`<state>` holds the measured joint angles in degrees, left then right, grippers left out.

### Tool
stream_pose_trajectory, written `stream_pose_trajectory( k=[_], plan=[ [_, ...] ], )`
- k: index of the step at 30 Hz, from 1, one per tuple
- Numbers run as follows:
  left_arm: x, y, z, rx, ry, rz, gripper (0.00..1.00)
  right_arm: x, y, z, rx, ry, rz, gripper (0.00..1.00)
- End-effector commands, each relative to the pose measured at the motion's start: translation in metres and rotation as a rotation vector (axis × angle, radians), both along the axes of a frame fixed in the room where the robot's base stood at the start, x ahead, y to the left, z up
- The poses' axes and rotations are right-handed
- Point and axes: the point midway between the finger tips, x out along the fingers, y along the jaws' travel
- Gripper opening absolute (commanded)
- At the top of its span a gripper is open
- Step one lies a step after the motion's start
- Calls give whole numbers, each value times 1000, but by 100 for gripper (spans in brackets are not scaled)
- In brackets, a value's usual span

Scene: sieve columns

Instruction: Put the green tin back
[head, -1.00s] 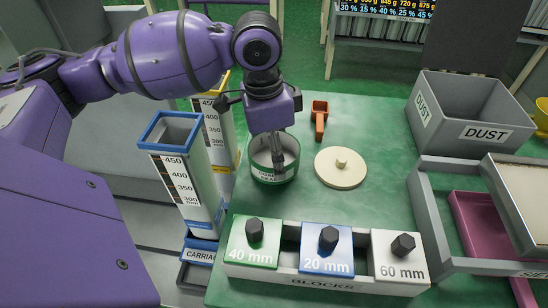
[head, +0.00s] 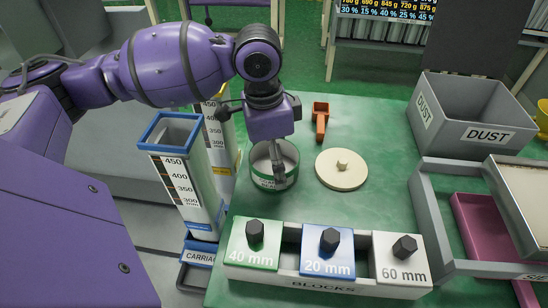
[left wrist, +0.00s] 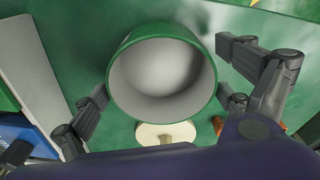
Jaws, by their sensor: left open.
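The green tin (head: 264,180) has a pale band and label and stands open-topped on the green table, near its left edge. In the left wrist view the tin (left wrist: 163,35) shows its pale, empty-looking inside. My left gripper (head: 279,162) is over the tin from above, with one finger in front of its near right side. In the left wrist view my left gripper (left wrist: 165,103) is open, its fingers on either side of the tin with gaps. A round cream lid with a knob (head: 341,176) lies just right of the tin. My right gripper is not in view.
An orange scoop (head: 320,126) lies behind the lid. A blocks tray (head: 290,279) with several weights is in front. Tall graduated columns (head: 181,185) stand left of the table. A grey dust bin (head: 450,110) and a grey frame (head: 432,215) are right.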

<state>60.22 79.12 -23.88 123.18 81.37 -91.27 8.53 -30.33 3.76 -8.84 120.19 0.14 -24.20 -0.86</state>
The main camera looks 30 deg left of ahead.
Motion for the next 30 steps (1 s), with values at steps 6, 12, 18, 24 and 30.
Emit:
stream_pose_trajectory(
  k=[6, 12, 18, 24, 30],
  plan=[
    [-1, 2, 30, 1, -5, -1, 95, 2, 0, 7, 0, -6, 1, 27],
    [-3, 6, 75, 1, -6, 1, 95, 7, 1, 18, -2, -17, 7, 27],
    [-5, 9, 108, 1, -3, 1, 95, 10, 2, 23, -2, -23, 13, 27],
    [-6, 10, 120, -1, -1, 1, 95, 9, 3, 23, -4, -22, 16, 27],
    [-6, 10, 121, -1, 1, 1, 95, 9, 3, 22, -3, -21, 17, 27]
  ],
)
